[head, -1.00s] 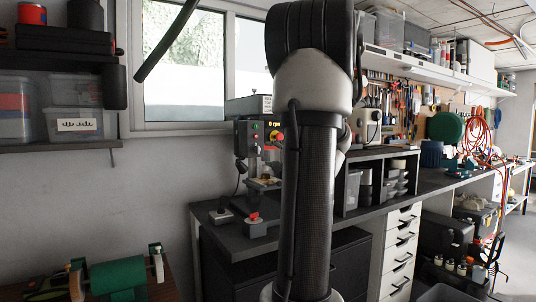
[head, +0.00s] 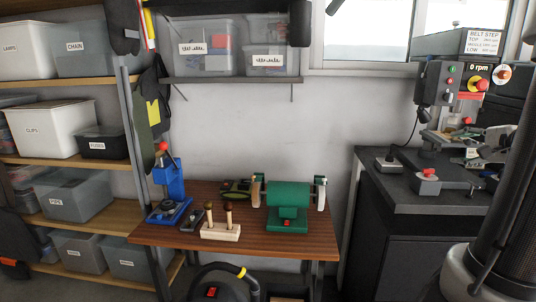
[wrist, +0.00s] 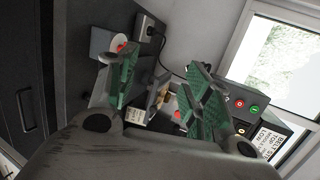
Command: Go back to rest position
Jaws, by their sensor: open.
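My gripper (wrist: 163,88) shows in the wrist view with its two green-padded fingers apart. Nothing is held between them. Beyond the fingers are a dark bench top, a drill-press-like machine (wrist: 243,113) with red and green buttons, and a window, all tilted in this view.
A wooden workbench (head: 180,236) holds a blue press (head: 170,185), a wooden block with handles (head: 221,232) and a green machine (head: 289,195). Shelves with bins stand left. A dark cabinet (head: 385,245) carries the drill-press-like machine at right. Pale wall lies between.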

